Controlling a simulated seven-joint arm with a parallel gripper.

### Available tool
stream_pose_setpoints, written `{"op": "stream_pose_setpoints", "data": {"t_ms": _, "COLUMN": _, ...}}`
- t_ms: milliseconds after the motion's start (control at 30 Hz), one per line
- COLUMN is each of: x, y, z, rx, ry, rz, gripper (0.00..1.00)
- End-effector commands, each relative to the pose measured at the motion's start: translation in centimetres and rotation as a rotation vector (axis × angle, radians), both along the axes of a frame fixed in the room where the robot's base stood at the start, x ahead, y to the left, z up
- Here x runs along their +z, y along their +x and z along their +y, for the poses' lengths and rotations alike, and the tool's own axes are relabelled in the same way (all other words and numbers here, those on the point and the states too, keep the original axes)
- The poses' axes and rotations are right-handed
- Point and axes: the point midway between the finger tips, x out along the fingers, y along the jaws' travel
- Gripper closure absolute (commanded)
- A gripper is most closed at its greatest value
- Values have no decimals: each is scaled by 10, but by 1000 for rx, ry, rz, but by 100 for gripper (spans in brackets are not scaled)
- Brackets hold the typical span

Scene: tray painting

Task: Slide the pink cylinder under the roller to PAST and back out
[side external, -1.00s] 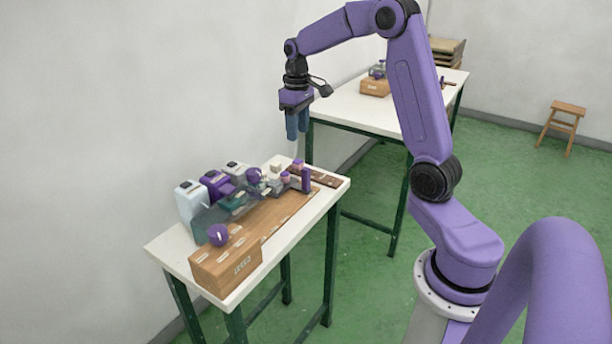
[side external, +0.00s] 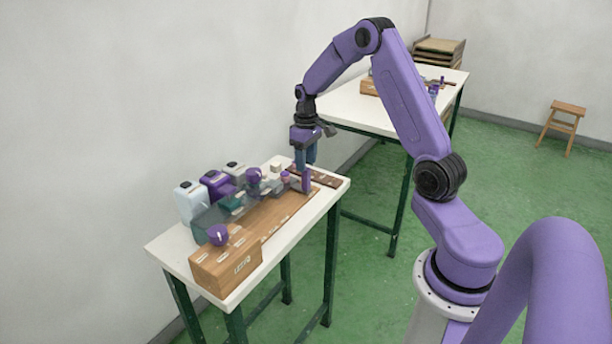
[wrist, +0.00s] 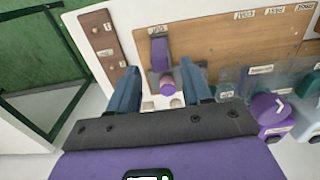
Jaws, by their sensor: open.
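The pink cylinder (wrist: 167,85) shows in the wrist view between the two fingers of my gripper (wrist: 162,78), nearer the right finger and apart from both. A pink piece (side external: 285,174) on the near bench in the side view looks like the same cylinder. My gripper (side external: 306,163) is open, pointing down just above the bench's far end. An upright purple part (wrist: 160,52) stands just beyond the cylinder. I cannot clearly make out the roller; the translucent housing (side external: 212,221) hides much of that area.
A wooden panel (side external: 268,228) runs along the bench. A brown strip (wrist: 102,45) lies at the bench end. A second table (side external: 345,113) stands behind.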

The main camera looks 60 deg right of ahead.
Motion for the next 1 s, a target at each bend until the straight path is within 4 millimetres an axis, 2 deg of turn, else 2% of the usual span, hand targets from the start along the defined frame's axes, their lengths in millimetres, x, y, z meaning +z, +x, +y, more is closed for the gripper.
{"op": "stream_pose_setpoints", "data": {"t_ms": 100, "x": -23, "y": -1, "z": 0, "rx": 0, "ry": 1, "rz": 3, "gripper": 51}}
{"op": "stream_pose_setpoints", "data": {"t_ms": 300, "x": -48, "y": 0, "z": 0, "rx": 1, "ry": 0, "rz": 1, "gripper": 51}}
{"op": "stream_pose_setpoints", "data": {"t_ms": 500, "x": -57, "y": 0, "z": 0, "rx": 1, "ry": 0, "rz": -1, "gripper": 51}}
{"op": "stream_pose_setpoints", "data": {"t_ms": 767, "x": -58, "y": 0, "z": 0, "rx": 1, "ry": 0, "rz": -1, "gripper": 51}}
{"op": "stream_pose_setpoints", "data": {"t_ms": 900, "x": -58, "y": 0, "z": 0, "rx": 1, "ry": 0, "rz": -1, "gripper": 97}}
{"op": "stream_pose_setpoints", "data": {"t_ms": 933, "x": -58, "y": 0, "z": 0, "rx": 1, "ry": 0, "rz": -1, "gripper": 100}}
{"op": "stream_pose_setpoints", "data": {"t_ms": 1000, "x": -58, "y": 0, "z": 0, "rx": 1, "ry": 0, "rz": -1, "gripper": 100}}
